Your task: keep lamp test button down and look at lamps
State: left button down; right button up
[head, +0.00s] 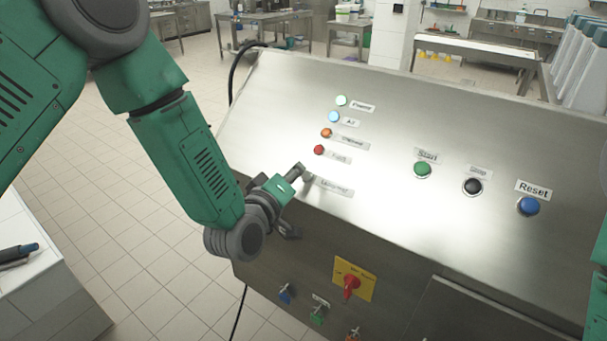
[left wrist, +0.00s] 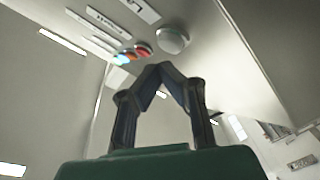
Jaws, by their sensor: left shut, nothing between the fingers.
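The steel control panel (head: 400,190) carries a column of lamps: a pale one (head: 341,100), a light blue one (head: 334,117), an orange one (head: 326,132) and a red one (head: 319,150). I cannot tell surely whether they are lit. Below them is a small label (head: 333,186), too blurred to read fully. My left gripper (head: 303,171) is shut and empty, its tip beside that label, covering the spot there. In the left wrist view, a round pale button (left wrist: 172,40) shows just beyond the shut fingertips (left wrist: 161,68). I cannot tell whether they touch.
Green Start (head: 422,169), black (head: 472,186) and blue Reset (head: 528,206) buttons sit to the right on the panel. A red rotary switch (head: 351,284) on a yellow plate is on the front face below. The panel's middle is clear.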

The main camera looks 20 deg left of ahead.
pick_arm(q)
jog(key=shift+d+r, duration=0.1)
jog(key=shift+d, duration=0.35)
pick_arm(e)
jog(key=shift+d, duration=0.35)
pick_arm(q)
jog(key=shift+a, duration=0.1)
pick_arm(e)
jog(key=shift+f, duration=0.1)
pick_arm(q)
jog(key=shift+w+a+f+b, duration=0.25)
jog(key=shift+a+f+b, duration=0.05)
jog(key=shift+a+f, duration=0.05)
pick_arm(e)
jog(key=shift+a+f, duration=0.2)
jog(key=shift+a, duration=0.1)
pick_arm(q)
jog(key=shift+d, duration=0.25)
pick_arm(e)
jog(key=shift+d+f, duration=0.15)
jog(key=shift+d, duration=0.05)
